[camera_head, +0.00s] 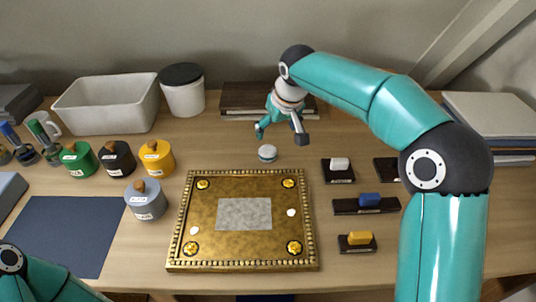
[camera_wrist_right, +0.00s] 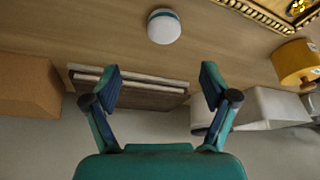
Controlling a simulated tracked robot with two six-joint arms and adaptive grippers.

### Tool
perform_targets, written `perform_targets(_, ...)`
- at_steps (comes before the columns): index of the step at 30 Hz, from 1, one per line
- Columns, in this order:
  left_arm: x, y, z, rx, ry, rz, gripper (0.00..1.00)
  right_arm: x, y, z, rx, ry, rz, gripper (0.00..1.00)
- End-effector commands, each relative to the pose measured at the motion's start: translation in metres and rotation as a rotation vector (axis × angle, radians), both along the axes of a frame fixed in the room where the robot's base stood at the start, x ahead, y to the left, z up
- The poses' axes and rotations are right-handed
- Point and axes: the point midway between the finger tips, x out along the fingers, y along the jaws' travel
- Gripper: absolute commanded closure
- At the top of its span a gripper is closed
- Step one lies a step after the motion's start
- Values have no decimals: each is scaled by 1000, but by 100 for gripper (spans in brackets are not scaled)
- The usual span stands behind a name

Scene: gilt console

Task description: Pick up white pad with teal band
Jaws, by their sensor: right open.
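The white pad with a teal band (camera_head: 267,153) is a small round piece lying on the wooden table, just behind the gilt panel. In the right wrist view the pad (camera_wrist_right: 164,27) shows near the top middle, beyond the fingertips. My right gripper (camera_head: 280,134) is behind the pad in the head view, apart from it. In the wrist view its two fingers (camera_wrist_right: 160,76) are spread wide with nothing between them. Part of my left arm shows at the lower left of the head view; its gripper is out of view.
The gilt panel (camera_head: 244,180) lies in front of the pad. Black stands with white, blue and yellow blocks (camera_head: 359,238) are to its right. Lidded pots (camera_head: 157,158) and a pale bin (camera_head: 108,106) are left. A stack of boards (camera_head: 245,96) lies behind.

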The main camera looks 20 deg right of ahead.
Motion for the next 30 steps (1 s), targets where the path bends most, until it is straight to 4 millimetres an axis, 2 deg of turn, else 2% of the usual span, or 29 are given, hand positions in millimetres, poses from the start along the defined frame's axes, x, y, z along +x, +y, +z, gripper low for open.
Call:
perform_targets(1,0,0,0,0,0,0,60,4,2,-13,-1,6,3,16)
perform_targets(3,0,0,0,0,0,0,60,11,5,-27,-1,6,6,16)
perform_targets(9,0,0,1,0,0,0,60,24,8,-56,0,3,10,16)
perform_targets(17,0,0,2,0,0,0,60,29,10,-71,0,3,10,16)
perform_targets(24,0,0,6,0,0,0,60,39,13,-103,-1,4,11,16)
perform_targets(30,0,0,7,0,0,0,60,44,14,-114,0,1,11,16)
